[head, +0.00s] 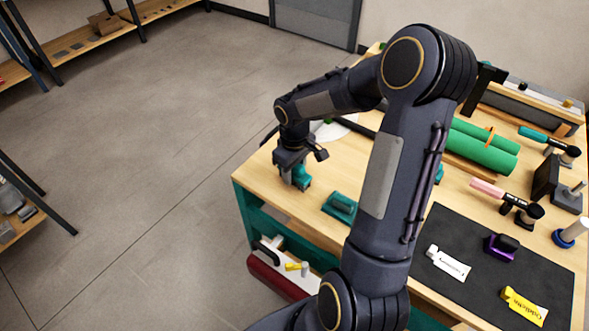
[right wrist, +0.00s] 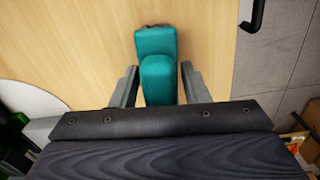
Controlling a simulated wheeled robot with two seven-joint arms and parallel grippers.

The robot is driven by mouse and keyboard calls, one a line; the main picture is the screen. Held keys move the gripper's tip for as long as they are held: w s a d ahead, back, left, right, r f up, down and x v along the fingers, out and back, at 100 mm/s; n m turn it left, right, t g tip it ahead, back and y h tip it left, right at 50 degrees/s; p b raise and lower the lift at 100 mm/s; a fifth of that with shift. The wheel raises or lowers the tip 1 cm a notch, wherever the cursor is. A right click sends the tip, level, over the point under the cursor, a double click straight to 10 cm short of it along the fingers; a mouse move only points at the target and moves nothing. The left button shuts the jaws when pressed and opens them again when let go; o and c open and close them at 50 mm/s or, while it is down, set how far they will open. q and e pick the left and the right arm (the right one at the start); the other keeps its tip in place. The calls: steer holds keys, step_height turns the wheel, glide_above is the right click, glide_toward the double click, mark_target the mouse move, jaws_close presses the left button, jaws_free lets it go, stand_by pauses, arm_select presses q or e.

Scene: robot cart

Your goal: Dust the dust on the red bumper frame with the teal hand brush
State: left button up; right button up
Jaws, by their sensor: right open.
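A teal object, which looks like the teal hand brush (right wrist: 156,42), stands between the fingers of my right gripper (right wrist: 159,70) in the right wrist view. The fingers are open, one on each side, with a gap showing. In the head view this brush (head: 301,180) is partly hidden under my right gripper (head: 294,174), near the table's left corner. A dark red part (head: 268,281), possibly the red bumper frame, shows low at the table's side, partly hidden by my arm. I cannot make out dust on it. My left gripper is not in view.
A second teal block (head: 340,207) lies on the wooden table (head: 270,195). A black mat (head: 462,291) holds a white tube (head: 447,263), a purple item (head: 502,246) and a yellow tube (head: 524,303). Green rolls (head: 480,148) lie behind my arm. The floor at left is clear.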

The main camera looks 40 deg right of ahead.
steer(key=shift+r, duration=0.1)
steer(key=shift+r+p, duration=0.35)
steer(key=shift+c, duration=0.4)
steer(key=c, duration=0.7)
steer(key=shift+r+p, duration=2.4)
steer(key=shift+r, duration=0.6)
